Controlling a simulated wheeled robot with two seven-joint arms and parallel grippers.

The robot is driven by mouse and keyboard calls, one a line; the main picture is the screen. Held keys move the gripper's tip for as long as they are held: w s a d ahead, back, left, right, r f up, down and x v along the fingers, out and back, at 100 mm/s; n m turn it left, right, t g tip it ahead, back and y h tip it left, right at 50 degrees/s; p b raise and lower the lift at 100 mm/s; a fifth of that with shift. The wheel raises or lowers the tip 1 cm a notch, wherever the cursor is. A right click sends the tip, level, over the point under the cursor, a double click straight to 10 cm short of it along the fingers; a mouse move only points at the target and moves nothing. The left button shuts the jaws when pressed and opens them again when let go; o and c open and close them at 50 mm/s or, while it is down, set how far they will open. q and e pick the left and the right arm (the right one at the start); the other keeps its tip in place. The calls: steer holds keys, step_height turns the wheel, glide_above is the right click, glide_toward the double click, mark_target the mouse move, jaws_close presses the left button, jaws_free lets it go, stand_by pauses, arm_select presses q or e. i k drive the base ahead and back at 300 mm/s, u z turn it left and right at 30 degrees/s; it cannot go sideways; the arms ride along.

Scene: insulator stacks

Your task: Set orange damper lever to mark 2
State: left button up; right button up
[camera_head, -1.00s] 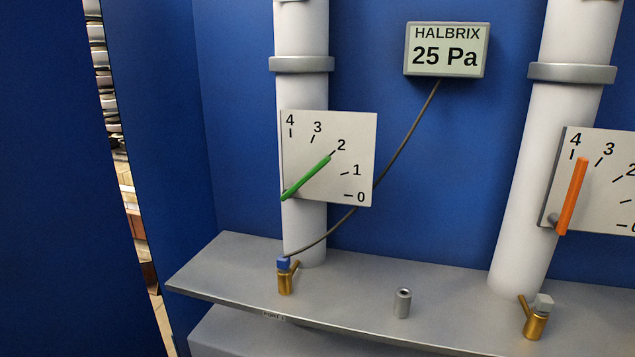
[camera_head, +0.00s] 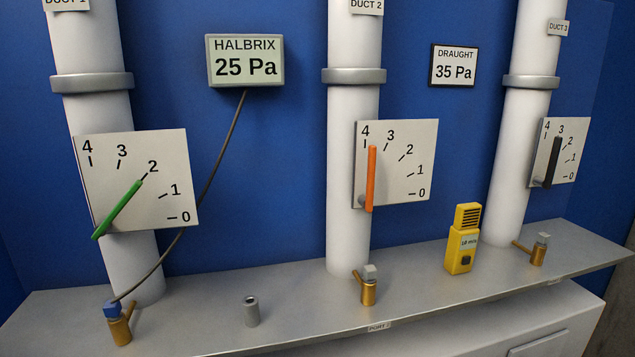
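The orange damper lever (camera_head: 370,178) sits on a white dial plate (camera_head: 408,188) on the middle duct (camera_head: 350,235). The plate carries marks 0 to 4. The lever stands nearly upright, its upper end just below and slightly right of the 4 mark. Mark 2 is to the right of the lever tip, at the upper middle of the plate. Neither of my grippers shows in the head view.
A green lever (camera_head: 118,208) points at 2 on the left dial; a black lever (camera_head: 552,162) points near 3 on the right dial. A grey shelf (camera_head: 200,320) below bears brass valves, a grey cylinder (camera_head: 251,311) and a yellow device (camera_head: 463,240). A cable (camera_head: 212,180) hangs from the HALBRIX display (camera_head: 245,62).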

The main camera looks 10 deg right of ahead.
mark_target(366, 201)
steer(key=u, duration=0.25)
steer(key=k, duration=0.3)
steer(key=u, duration=2.5)
steer(key=i, duration=0.1)
steer(key=z, duration=2.25)
steer(key=i, duration=0.85)
steer(key=z, duration=0.9)
